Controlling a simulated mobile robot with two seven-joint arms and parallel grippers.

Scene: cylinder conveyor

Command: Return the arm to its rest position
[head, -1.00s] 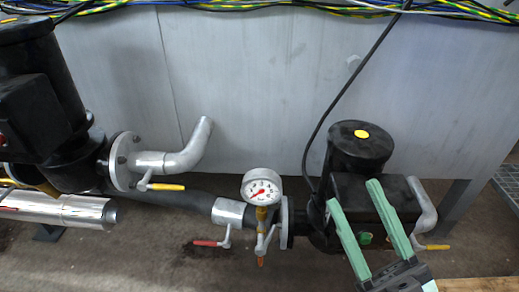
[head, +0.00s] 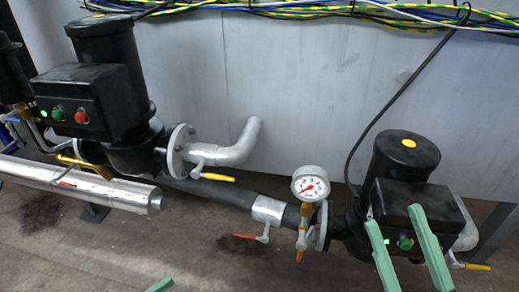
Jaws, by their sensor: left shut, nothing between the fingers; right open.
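My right gripper (head: 394,217) is in the lower right of the head view. Its two green fingers are apart with nothing held between them, and they overlap the small black motor (head: 408,168) in the picture. Whether they touch it I cannot tell. Only a green fingertip of my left gripper (head: 160,285) shows, at the bottom edge left of centre. It is shut and holds nothing that I can see. The rest of that gripper is out of the picture.
A large black pump (head: 100,85) with green and red buttons stands at left. A pressure gauge (head: 310,183), valve pipes and a shiny cylinder (head: 95,185) run across the middle. Cables (head: 300,8) hang along the grey wall. Brown floor (head: 215,235) lies open in front.

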